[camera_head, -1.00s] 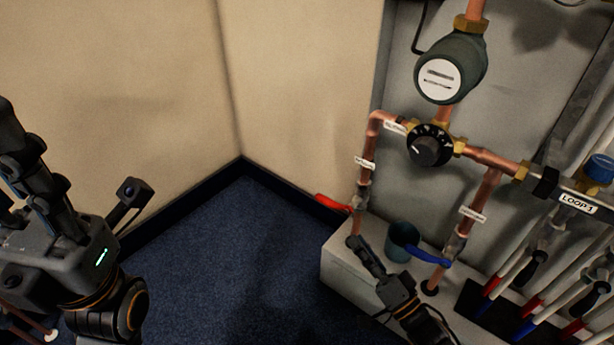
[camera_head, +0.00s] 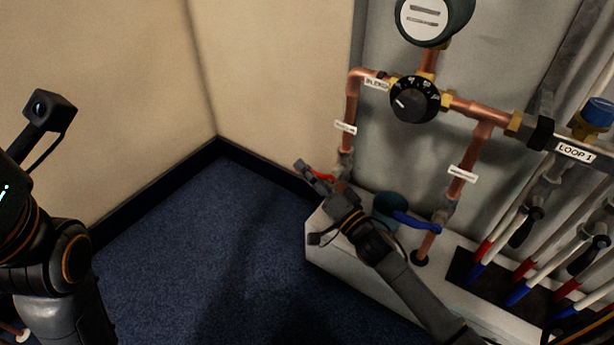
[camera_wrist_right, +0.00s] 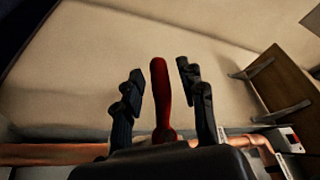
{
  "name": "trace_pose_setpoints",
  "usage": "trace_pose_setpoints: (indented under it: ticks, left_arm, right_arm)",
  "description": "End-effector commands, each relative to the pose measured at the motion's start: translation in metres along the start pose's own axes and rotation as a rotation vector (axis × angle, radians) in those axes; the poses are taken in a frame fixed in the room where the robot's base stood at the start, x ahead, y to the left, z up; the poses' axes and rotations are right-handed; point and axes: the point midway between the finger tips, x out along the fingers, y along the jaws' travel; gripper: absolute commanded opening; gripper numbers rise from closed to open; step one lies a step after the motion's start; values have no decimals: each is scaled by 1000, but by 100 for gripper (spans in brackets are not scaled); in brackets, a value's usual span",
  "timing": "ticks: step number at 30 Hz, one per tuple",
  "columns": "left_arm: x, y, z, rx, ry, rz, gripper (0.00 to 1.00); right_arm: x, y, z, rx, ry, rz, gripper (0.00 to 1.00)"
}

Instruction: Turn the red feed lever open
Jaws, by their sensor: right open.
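The red feed lever (camera_head: 324,177) sticks out to the left from the valve low on the left copper pipe (camera_head: 351,100). My right gripper (camera_head: 309,174) is at this lever in the head view and partly hides it. In the right wrist view the red lever (camera_wrist_right: 161,97) stands between the two spread fingers of my right gripper (camera_wrist_right: 161,75). Gaps show on both sides of the lever, so the fingers appear not to press on it. My left wrist shows at the left edge of the head view; its fingers are out of frame.
A blue lever (camera_head: 416,223) and a dark teal cup (camera_head: 388,209) are right of my right wrist. A black dial (camera_head: 413,100) and a gauge (camera_head: 430,18) sit above. A pale box ledge (camera_head: 325,240) lies below the pipes. The blue floor (camera_head: 190,250) to the left is clear.

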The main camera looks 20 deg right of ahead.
Motion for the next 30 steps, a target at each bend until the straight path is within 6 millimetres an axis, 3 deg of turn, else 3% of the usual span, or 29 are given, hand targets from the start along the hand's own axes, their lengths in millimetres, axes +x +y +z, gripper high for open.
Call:
trace_pose_setpoints:
  ticks: [11,17,30]
  left_arm:
    - [2,1,-2,1,8,3,40]
    - [2,1,-2,1,9,3,40]
    - [8,0,-2,0,15,2,40]
  right_arm:
    - [6,0,0,0,0,0,40]
    - [6,0,0,-1,0,0,0]
    - [6,-2,-1,-4,-8,11,0]
